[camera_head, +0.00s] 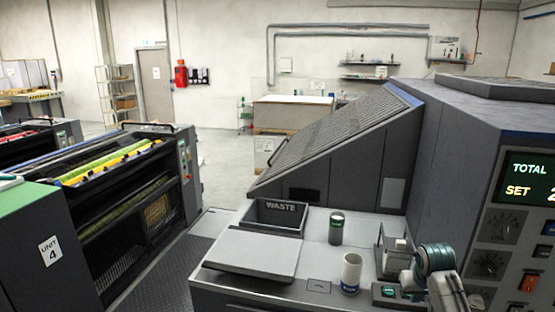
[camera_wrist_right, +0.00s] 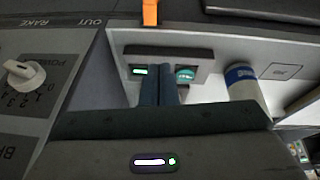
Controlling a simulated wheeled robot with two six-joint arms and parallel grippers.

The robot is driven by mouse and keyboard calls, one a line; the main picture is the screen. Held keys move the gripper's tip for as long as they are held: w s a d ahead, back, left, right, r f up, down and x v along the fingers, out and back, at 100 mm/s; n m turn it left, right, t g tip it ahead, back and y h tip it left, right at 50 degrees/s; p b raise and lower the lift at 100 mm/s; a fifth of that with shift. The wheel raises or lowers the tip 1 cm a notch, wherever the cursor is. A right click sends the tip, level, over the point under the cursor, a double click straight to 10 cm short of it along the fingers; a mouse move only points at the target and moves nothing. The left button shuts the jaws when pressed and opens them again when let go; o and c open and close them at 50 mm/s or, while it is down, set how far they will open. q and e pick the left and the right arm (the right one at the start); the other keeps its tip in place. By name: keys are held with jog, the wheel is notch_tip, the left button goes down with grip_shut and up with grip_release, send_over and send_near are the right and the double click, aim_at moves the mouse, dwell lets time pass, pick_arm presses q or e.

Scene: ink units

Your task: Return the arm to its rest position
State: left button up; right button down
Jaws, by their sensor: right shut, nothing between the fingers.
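My right arm comes in at the lower right of the head view, and its gripper (camera_head: 408,277) is over the right end of the grey worktop, beside the press console. In the right wrist view the two dark fingers of my right gripper (camera_wrist_right: 159,70) are together with nothing between them. They point towards a small panel (camera_wrist_right: 165,58) with a lit display and a green button. The fingertips overlap it in that view, and I cannot tell if they touch it. My left gripper is not in view.
The worktop (camera_head: 318,250) holds a WASTE bin (camera_head: 272,217), a dark can (camera_head: 336,228), a white cup with a blue band (camera_head: 351,270) and a flat grey pad (camera_head: 252,256). The press console (camera_head: 497,205) rises close on the right, with knobs. Open floor (camera_head: 228,160) lies beyond.

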jog(key=s+a+f+n, duration=0.1)
jog(key=s+a+f, duration=0.2)
jog(key=s+f, duration=0.45)
jog(key=s+a+f+n, duration=0.1)
jog(key=s+a+f, duration=0.25)
jog(key=s, duration=0.75)
jog(key=s+a+r, duration=0.1)
jog(key=s+a, duration=0.1)
jog(key=s, duration=0.9)
jog(key=s+a+r, duration=0.1)
jog(key=s+a, duration=0.1)
jog(key=s, duration=0.8)
notch_tip(320, 180, down, 35)
jog(key=d+g+b, duration=0.1)
jog(key=d+b, duration=0.2)
jog(key=b, duration=0.1)
jog(key=s+f+g+b, duration=0.1)
jog(key=s+f+b, duration=0.2)
jog(key=s+f, duration=1.6)
notch_tip(320, 180, down, 4)
jog(key=shift+d+r+g+y+b, duration=0.1)
jog(key=shift+d+g+y+b, duration=0.2)
jog(key=shift+d+b, duration=0.1)
